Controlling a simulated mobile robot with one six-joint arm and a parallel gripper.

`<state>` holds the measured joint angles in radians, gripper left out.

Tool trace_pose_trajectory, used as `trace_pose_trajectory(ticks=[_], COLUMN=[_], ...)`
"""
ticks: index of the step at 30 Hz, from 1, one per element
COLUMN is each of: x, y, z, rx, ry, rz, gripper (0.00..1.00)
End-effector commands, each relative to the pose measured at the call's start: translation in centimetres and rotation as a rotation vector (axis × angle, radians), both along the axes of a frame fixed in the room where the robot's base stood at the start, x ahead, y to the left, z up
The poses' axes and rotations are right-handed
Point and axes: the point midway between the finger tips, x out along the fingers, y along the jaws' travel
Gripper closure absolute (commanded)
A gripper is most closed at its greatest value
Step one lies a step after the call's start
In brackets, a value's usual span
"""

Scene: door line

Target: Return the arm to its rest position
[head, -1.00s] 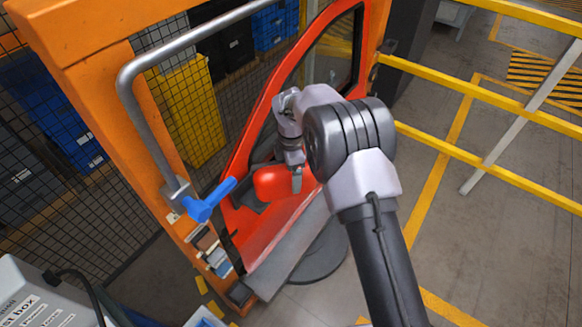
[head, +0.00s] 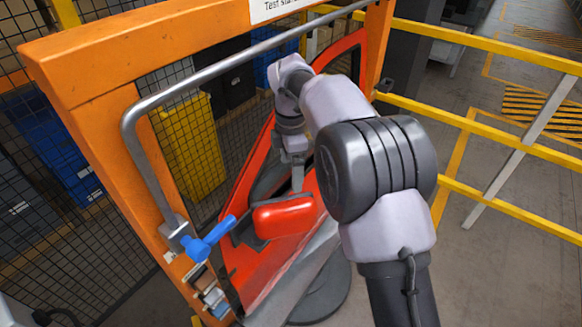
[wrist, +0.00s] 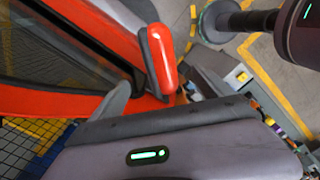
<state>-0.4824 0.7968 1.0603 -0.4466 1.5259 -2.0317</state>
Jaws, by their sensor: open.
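My gripper (head: 297,178) is in front of the red car door in the middle of the head view, its fingers pointing down just above the red door mirror. It is open and no object shows between its fingers. The red door (head: 248,262) stands in an orange frame (head: 110,62). The red mirror (head: 284,216) also shows in the wrist view (wrist: 161,58), just beyond a gripper finger (wrist: 112,98). I cannot tell whether the finger touches the mirror. My arm hides part of the door's right side.
A grey bar (head: 225,66) with a blue handle (head: 209,240) is fixed across the frame. Yellow railings (head: 500,125) stand on the right, with open floor beyond. A mesh fence with yellow (head: 188,150) and blue bins is behind the frame. Several small items sit at the frame's lower left.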

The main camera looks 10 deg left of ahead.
Motion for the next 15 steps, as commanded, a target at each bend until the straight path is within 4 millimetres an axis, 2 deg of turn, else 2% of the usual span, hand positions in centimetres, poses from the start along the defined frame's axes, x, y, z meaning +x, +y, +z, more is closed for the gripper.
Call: trace_pose_trajectory(ticks=[8,11,14,15], x=[0.0,-1.0,-4.5,-6.6], y=[-0.4,-3.2,-8.7,-11.0], z=[-0.2,-0.8,-2.4,-3.3], rx=[0.005,0.042,0.125,0.168], ry=[-0.004,-0.035,-0.078,-0.093], rz=[-0.023,-0.219,-0.613,-0.791], gripper=[0.1,0.1,0.1,0.1])
